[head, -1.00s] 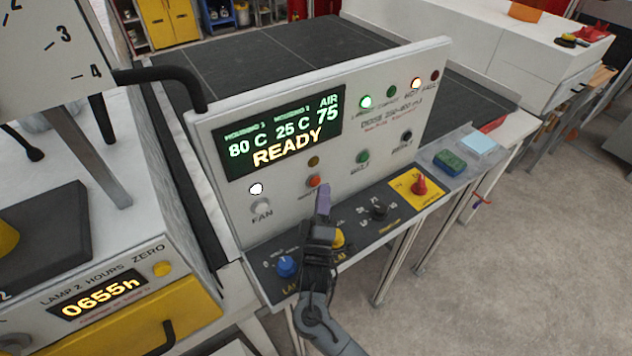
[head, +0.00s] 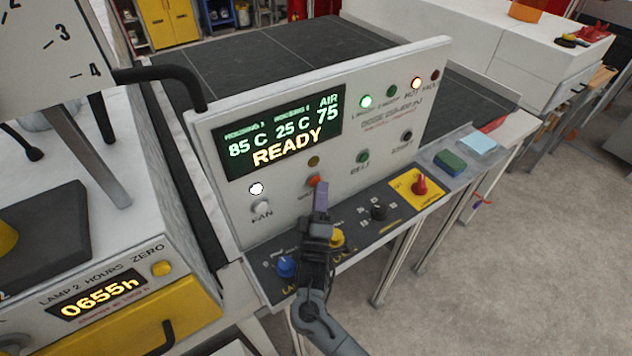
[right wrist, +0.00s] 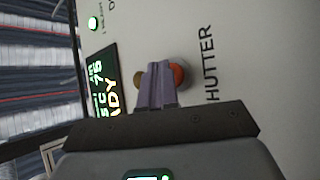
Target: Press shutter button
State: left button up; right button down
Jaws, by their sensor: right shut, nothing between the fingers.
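The orange-red shutter button (head: 314,180) is on the light upright control panel, below a small amber lamp (head: 313,161). In the right wrist view, the button (right wrist: 179,75) shows beside the printed word "SHUTTER", partly hidden behind my fingers. My right gripper (head: 321,192) is shut and empty. Its purple fingertips (right wrist: 157,90) are right in front of the button, overlapping its lower edge in the head view. I cannot tell whether they touch it. My left gripper is not in view.
The panel's display (head: 280,132) reads READY, 85 C, 25 C and AIR 75. A fan button (head: 261,207) is to the left. A blue knob (head: 286,266), a yellow button (head: 338,238), a black knob (head: 379,212) and a red switch (head: 420,185) stand on the lower ledge.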

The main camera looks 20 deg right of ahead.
jog(key=shift+w, duration=0.2)
jog(key=shift+s, duration=0.1)
dwell(0.4)
jog(key=shift+s+d+p, duration=0.15)
jog(key=shift+s+p, duration=0.55)
jog(key=shift+p, duration=0.1)
jog(key=s+p, duration=0.1)
jog(key=s+d+p, duration=0.1)
jog(key=s, duration=0.1)
jog(key=s+p, duration=0.1)
jog(key=p, duration=0.1)
jog(key=shift+s+d, duration=0.25)
jog(key=shift+s, duration=0.15)
jog(key=shift+f, duration=0.1)
dwell(0.5)
